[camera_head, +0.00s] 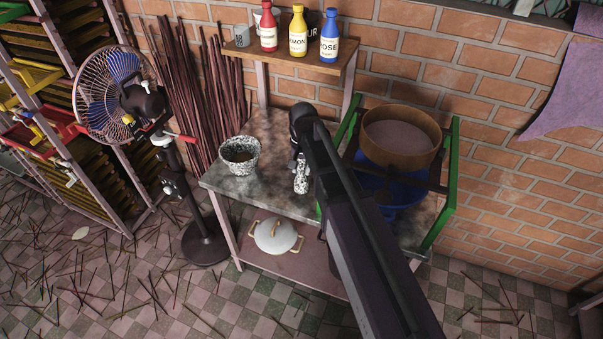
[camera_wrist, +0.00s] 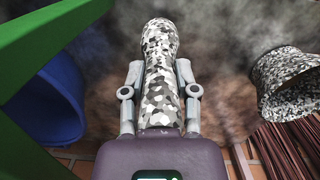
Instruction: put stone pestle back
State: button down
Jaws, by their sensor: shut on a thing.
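The stone pestle (camera_head: 301,178) is speckled black and white. In the wrist view the pestle (camera_wrist: 160,75) lies between the two fingers of my gripper (camera_wrist: 160,90), which is shut on it. In the head view my arm covers most of my gripper (camera_head: 296,160), and the pestle shows just at the left of the arm, over the table. The stone mortar (camera_head: 240,166), a speckled bowl, stands on the table's left part, apart from the pestle. In the wrist view the mortar (camera_wrist: 285,85) is at the right. I cannot tell whether the pestle touches the table.
The grey table (camera_head: 225,185) has clear room between mortar and arm. A blue tub (camera_head: 405,195) with a wooden sieve (camera_head: 400,140) and green frame (camera_head: 445,185) stands at right. A shelf (camera_head: 290,60) with bottles is above. A fan (camera_head: 110,95) stands left.

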aim_at(301, 172)
jog(key=shift+w, duration=0.15)
jog(key=shift+w, duration=0.35)
jog(key=shift+w+f+b, duration=0.25)
jog(key=shift+f+b, duration=0.75)
jog(key=shift+f, duration=0.05)
jog(key=shift+f+b, duration=0.8)
jog(key=shift+f, duration=0.15)
jog(key=shift+c, duration=1.9)
grip_release()
jog(key=shift+r, duration=0.2)
notch_tip(301, 172, up, 12)
jog(key=p, duration=1.2)
jog(key=shift+w+d, duration=0.2)
jog(key=shift+w, duration=0.25)
